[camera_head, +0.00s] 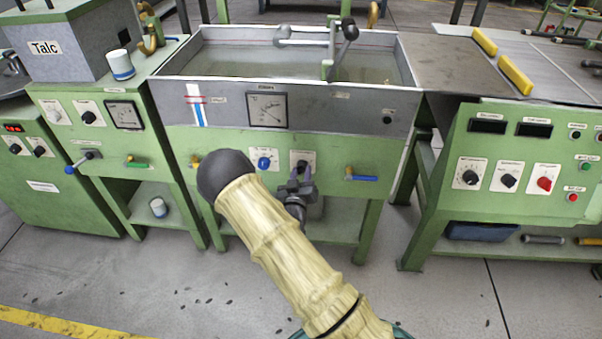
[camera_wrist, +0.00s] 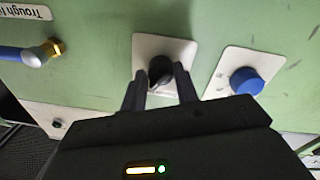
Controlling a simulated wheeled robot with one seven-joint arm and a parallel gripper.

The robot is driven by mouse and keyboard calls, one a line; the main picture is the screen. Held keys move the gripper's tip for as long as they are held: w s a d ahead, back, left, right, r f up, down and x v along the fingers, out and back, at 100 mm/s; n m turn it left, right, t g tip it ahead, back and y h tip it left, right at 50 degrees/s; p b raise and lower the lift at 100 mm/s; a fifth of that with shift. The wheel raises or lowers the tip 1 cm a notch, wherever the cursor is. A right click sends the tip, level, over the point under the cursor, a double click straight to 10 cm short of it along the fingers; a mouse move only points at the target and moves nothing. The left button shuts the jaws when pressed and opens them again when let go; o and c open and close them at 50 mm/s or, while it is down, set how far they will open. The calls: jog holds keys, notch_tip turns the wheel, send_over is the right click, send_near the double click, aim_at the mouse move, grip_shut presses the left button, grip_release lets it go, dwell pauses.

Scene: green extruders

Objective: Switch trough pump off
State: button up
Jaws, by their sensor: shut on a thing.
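A black rotary knob (camera_wrist: 160,70) sits on a white plate on the green front panel below the water trough. In the head view its plate (camera_head: 303,156) shows just above my gripper (camera_head: 300,180), which hides most of the knob. In the wrist view my gripper (camera_wrist: 161,84) has one finger on each side of the black knob and is shut on it. The wording on the plate is too small to read, so I cannot tell the knob's label or exact setting.
A blue knob (camera_head: 264,159) is left of the black knob in the head view; a blue-handled valve (camera_head: 361,178) is to the right. The grey trough wall (camera_head: 340,104) with a dial gauge (camera_head: 267,110) rises above. Open floor lies in front.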

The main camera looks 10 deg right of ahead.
jog(key=n+p, duration=0.1)
jog(key=n, duration=0.6)
jog(key=shift+a+f+y, duration=0.1)
jog(key=shift+y, duration=0.2)
jog(key=shift+n, duration=0.3)
jog(key=o, duration=1)
jog(key=shift+c, duration=0.2)
jog(key=shift+s, duration=0.1)
jog(key=p+v, duration=0.2)
jog(key=v, duration=1.5)
jog(key=shift+f, duration=0.3)
jog(key=shift+s, duration=0.15)
